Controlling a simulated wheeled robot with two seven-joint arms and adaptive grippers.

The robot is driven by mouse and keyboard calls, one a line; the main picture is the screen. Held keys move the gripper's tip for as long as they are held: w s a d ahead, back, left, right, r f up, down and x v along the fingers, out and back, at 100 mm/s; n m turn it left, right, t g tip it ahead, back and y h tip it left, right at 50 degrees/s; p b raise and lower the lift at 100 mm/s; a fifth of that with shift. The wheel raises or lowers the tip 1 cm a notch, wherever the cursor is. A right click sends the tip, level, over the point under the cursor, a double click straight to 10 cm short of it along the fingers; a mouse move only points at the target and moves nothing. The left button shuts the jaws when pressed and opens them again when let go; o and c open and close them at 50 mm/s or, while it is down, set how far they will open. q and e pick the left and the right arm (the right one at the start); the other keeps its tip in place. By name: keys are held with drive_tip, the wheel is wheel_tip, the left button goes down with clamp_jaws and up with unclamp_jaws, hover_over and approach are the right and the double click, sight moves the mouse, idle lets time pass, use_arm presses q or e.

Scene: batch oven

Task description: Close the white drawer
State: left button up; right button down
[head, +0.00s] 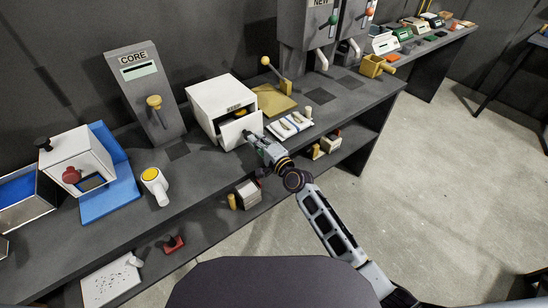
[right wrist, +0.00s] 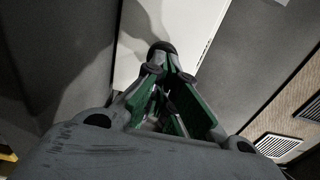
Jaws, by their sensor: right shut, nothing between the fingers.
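The white drawer (head: 236,131) sits low in a white box (head: 213,94) on the grey bench. Its front stands out from the box, so it is partly open. My right gripper (head: 250,136) is at the right part of the drawer front, its fingers shut and empty. I cannot tell whether they touch it. In the right wrist view the shut fingers (right wrist: 163,52) point at a white surface (right wrist: 150,25), seemingly the drawer. The drawer's inside is mostly hidden. My left gripper is not in view.
A white tray with small items (head: 291,125) lies right of the drawer. A brass lever on a plate (head: 273,98) stands behind it. The grey CORE dispenser (head: 143,90) and a yellow-topped white mug (head: 155,184) are to the left. A lower shelf holds small objects.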

sight(250, 133)
drive_tip(key=b+x, duration=0.1)
drive_tip(key=x, duration=0.3)
drive_tip(key=shift+w+a, duration=0.1)
drive_tip(key=shift+w, duration=0.05)
drive_tip(key=shift+w+a, duration=0.1)
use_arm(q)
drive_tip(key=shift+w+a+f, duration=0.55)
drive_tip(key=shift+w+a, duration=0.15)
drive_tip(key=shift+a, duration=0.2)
use_arm(e)
drive_tip(key=shift+r, duration=0.2)
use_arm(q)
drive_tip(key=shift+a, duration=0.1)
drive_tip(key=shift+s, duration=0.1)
